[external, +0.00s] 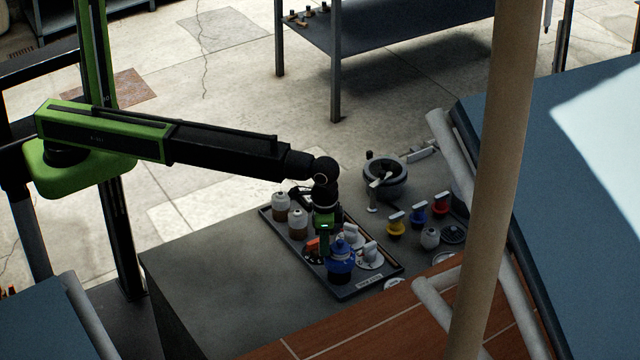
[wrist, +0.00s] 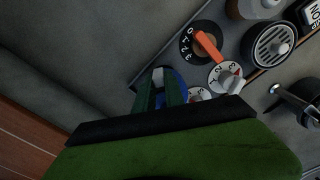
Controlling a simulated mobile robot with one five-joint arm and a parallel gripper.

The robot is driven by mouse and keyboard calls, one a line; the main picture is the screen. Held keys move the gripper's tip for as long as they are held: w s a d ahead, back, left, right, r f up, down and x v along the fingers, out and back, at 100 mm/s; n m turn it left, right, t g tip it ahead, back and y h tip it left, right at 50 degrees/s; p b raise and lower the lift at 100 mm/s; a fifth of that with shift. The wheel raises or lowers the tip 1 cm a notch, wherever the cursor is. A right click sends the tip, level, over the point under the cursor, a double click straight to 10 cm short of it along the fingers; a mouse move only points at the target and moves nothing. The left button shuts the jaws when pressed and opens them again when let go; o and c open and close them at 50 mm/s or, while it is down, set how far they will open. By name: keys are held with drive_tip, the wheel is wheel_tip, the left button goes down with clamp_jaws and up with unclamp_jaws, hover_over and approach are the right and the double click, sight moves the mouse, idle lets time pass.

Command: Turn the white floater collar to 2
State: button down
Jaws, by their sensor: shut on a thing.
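A white numbered dial with a grey handle (external: 370,253) sits on the tray's right side; it also shows in the wrist view (wrist: 225,77). Another white dial (external: 352,237) sits behind it. I cannot tell for sure which is the white floater collar. My gripper (external: 325,252) points down over the tray, beside a blue piece (external: 340,264). In the wrist view my gripper's fingers (wrist: 160,92) are shut on a pale tab (wrist: 158,76), with blue close behind. The fingers hide what the tab belongs to.
The dark tray (external: 350,293) also holds an orange-handled dial (wrist: 207,44) and two pale jars (external: 298,224). Yellow, blue and red knobs (external: 396,228) stand to the right, with a grey pot (external: 385,182) behind. The grey tabletop left of the tray is clear.

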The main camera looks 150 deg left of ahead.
drive_tip(key=shift+s+a+m, duration=0.2)
drive_tip(key=shift+m, duration=0.65)
drive_tip(key=shift+s+a+m, duration=0.2)
drive_tip(key=shift+a+m, duration=0.05)
drive_tip(key=shift+m, duration=0.65)
drive_tip(key=shift+s+a+m, duration=0.2)
drive_tip(key=shift+m, duration=0.65)
drive_tip(key=c, duration=1.4)
unclamp_jaws()
wheel_tip(320, 180, up, 18)
drive_tip(key=p, duration=1.7)
drive_tip(key=shift+f+p, duration=0.2)
drive_tip(key=shift+p, duration=0.1)
drive_tip(key=shift+f, duration=0.1)
